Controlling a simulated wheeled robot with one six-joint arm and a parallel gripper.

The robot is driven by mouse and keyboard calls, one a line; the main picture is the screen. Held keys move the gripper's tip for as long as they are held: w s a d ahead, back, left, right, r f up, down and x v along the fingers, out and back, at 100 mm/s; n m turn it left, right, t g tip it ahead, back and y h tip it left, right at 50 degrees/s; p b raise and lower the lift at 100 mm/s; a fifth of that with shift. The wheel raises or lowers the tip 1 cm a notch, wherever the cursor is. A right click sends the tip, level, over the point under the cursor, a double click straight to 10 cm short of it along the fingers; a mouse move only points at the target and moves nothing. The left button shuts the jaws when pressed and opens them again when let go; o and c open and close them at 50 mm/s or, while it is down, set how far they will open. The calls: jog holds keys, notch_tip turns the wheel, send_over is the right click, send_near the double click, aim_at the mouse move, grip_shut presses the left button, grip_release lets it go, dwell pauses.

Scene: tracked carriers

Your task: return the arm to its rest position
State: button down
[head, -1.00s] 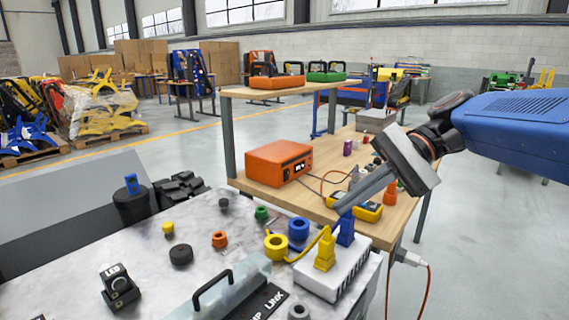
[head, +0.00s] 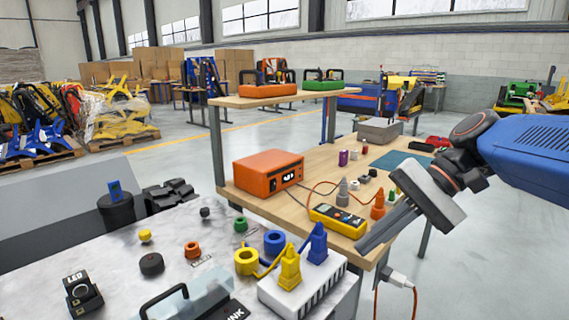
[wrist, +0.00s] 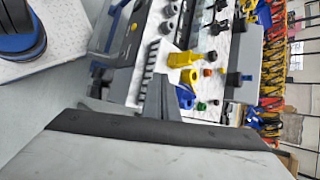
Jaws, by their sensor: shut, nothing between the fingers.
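My gripper (head: 365,246) hangs at the right in the head view, in front of the wooden bench. Its fingers are together with nothing between them and point down to the left. They are to the right of and apart from the white block (head: 302,288), which bears a yellow plug (head: 290,268) and a blue plug (head: 318,243). In the wrist view the finger (wrist: 153,82) shows dark against the work surface, and the yellow plug (wrist: 183,60) lies beyond it.
The wooden bench (head: 325,172) holds an orange power box (head: 268,173), a yellow multimeter (head: 338,220) and small fittings. A grey worktop (head: 120,225) with rings and small parts lies at the left. Open floor (head: 480,270) is at the right.

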jog(key=s+d+f+n+t+h, duration=0.2)
jog(key=d+f+t+h, duration=0.1)
jog(key=d+f, duration=0.3)
jog(key=s+d+f+n+t+h, duration=0.2)
jog(key=d+f+h, duration=0.4)
jog(key=f, duration=0.5)
jog(key=shift+s+d+f+n+t, duration=0.25)
jog(key=shift+s+d+n+t, duration=0.2)
jog(key=shift+s+d, duration=0.4)
jog(key=shift+a, duration=0.25)
